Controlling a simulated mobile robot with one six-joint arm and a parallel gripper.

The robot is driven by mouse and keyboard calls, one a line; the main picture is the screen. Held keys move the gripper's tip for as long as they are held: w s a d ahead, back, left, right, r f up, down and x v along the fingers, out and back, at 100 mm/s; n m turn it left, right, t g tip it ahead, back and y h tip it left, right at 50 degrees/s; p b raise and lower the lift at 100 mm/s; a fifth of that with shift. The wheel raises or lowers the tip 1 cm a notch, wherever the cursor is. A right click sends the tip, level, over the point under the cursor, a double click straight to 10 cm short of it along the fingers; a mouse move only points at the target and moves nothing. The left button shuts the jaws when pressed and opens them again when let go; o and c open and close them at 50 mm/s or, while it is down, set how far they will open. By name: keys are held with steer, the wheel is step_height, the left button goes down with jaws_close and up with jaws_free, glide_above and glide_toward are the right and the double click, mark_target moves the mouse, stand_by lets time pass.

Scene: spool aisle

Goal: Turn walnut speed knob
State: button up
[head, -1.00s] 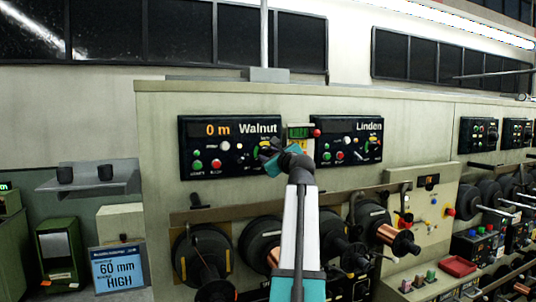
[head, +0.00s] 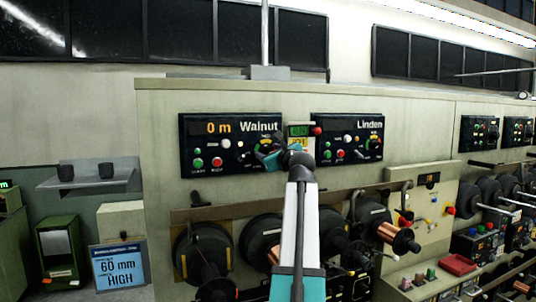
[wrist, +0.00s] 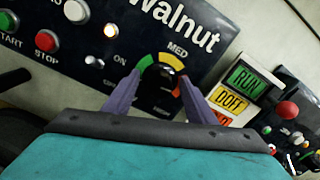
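The Walnut panel (head: 228,160) is a black control box with an orange "0 m" display. Its speed knob (wrist: 163,77) is black and round, with a green, yellow and orange arc marked MED around it. In the wrist view my gripper (wrist: 160,76) has its two purple-grey fingers apart, one on each side of the knob. I cannot tell whether they touch it. In the head view my gripper (head: 268,157) is at the lower right of the Walnut panel and covers part of the dial.
The Linden panel (head: 348,152) stands to the right, past a small sign stack (wrist: 233,97) with RUN lit green. Red STOP (wrist: 47,40) and other buttons lie left of the knob. Spools (head: 205,245) hang below. A blue sign (head: 119,266) reads 60 mm, HIGH.

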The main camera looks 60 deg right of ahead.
steer(key=shift+s, duration=0.1)
steer(key=shift+s+a+f, duration=0.1)
steer(key=shift+f, duration=0.05)
steer(key=shift+s+a, duration=0.1)
steer(key=shift+s, duration=0.05)
steer(key=b+v, duration=0.5)
steer(key=v, duration=0.8)
steer(key=shift+a, duration=0.1)
